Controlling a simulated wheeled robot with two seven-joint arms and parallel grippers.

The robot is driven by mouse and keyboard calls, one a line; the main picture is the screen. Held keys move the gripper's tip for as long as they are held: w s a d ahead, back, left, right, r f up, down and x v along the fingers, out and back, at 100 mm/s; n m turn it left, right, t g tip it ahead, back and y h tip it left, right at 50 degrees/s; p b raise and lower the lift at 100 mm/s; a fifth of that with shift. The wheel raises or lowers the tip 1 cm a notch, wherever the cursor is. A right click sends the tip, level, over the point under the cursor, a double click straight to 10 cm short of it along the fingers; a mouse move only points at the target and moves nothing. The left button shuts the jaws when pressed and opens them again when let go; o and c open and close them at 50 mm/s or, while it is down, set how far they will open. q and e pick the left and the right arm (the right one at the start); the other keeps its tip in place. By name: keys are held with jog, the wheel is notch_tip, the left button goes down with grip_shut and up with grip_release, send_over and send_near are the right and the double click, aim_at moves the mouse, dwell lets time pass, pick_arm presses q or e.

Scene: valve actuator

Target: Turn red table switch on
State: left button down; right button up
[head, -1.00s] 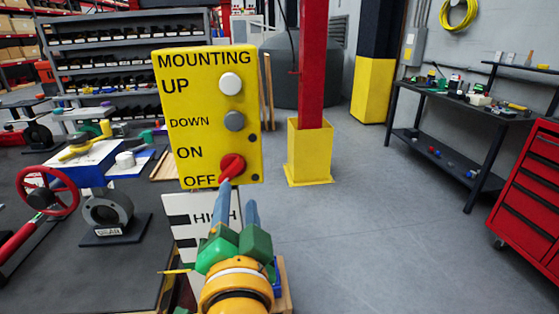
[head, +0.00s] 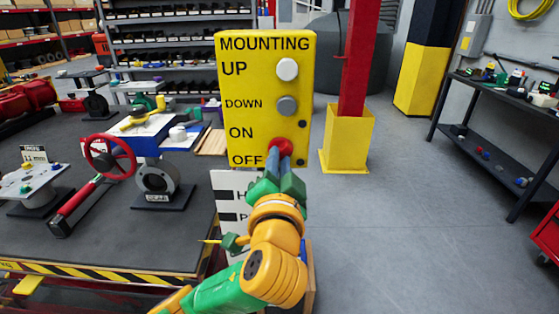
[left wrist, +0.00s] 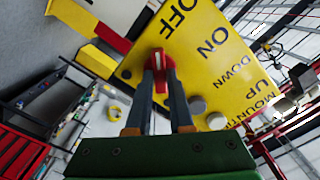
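The red switch (head: 283,144) is a round red knob at the lower right of a yellow panel (head: 305,80), beside the printed ON and OFF. My left gripper (head: 279,156) is at the knob, pointing away from the head camera into the panel. In the left wrist view the red switch (left wrist: 160,57) shows a raised ridge with a pale edge. The two dark fingers of my left gripper (left wrist: 161,80) lie on either side of this ridge and look closed on it. In the head view the fingers hide the lower part of the knob. My right gripper is not in view.
A white knob (head: 287,69) and a grey knob (head: 287,105) sit above the red one on the panel. A dark workbench (head: 110,235) with a red handwheel (head: 110,157) stands left. A red post in a yellow base (head: 346,140) stands behind right. The floor right is open.

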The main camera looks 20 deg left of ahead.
pick_arm(q)
jog(key=shift+r+m+p, duration=0.15)
jog(key=shift+m+p, duration=6.45)
jog(key=shift+m, duration=1.8)
jog(key=c, duration=0.8)
grip_release()
